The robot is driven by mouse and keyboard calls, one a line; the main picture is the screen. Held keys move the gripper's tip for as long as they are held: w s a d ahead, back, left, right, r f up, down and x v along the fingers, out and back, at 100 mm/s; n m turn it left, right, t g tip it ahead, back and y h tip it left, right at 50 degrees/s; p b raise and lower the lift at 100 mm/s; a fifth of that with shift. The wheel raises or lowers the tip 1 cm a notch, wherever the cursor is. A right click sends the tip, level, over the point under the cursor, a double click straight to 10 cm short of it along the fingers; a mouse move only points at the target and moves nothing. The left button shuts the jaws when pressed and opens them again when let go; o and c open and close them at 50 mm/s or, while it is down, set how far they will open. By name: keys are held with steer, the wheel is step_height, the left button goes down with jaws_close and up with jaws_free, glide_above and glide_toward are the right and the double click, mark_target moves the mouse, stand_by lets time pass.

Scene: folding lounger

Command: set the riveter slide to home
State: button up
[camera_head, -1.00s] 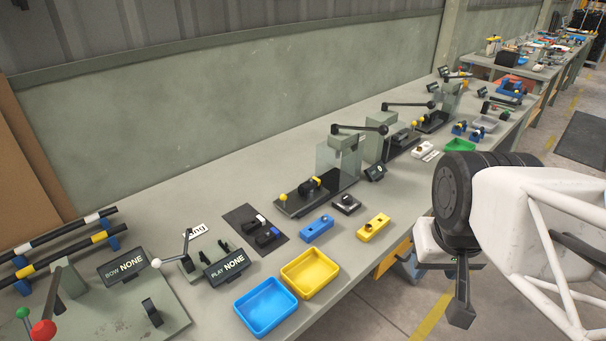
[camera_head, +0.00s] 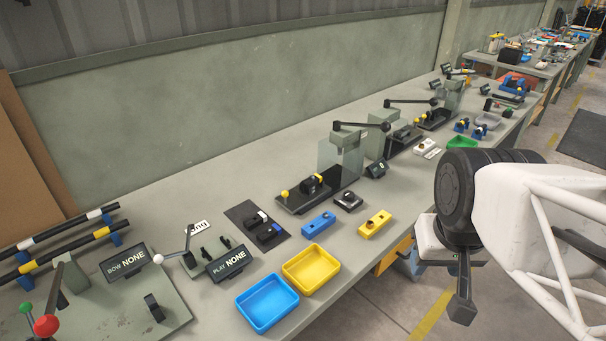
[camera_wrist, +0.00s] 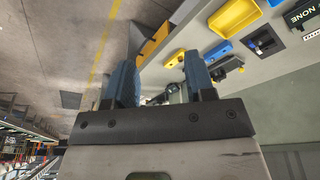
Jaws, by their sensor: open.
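Several lever presses with dark slide bases stand along the bench; no readable label marks one as the riveter. The nearest press (camera_head: 347,150) has a black lever and a clear guard. Its dark slide base (camera_head: 298,204) has a yellow knob (camera_head: 285,193) at its left end. A black part with a yellow band (camera_head: 315,184) sits on the base, left of the press. My gripper (camera_wrist: 161,82) is open, with two blue-grey fingers apart in the wrist view and nothing clearly held between them. It is off the bench's front side, apart from the slide.
A yellow tray (camera_head: 313,269), a blue tray (camera_head: 267,302), a blue block (camera_head: 318,223) and a yellow block (camera_head: 375,224) lie near the front edge. A black mat (camera_head: 243,212) holds small parts. A PLAY NONE sign (camera_head: 231,263) stands left. Floor is open beyond the bench.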

steer(key=shift+w, duration=0.1)
steer(key=m+g, duration=0.3)
steer(key=m, duration=0.3)
glide_above(287, 193)
step_height(287, 193, down, 15)
steer(key=shift+w+a+f+m, duration=0.3)
steer(key=shift+a+f, duration=0.05)
steer(key=shift+f, duration=0.05)
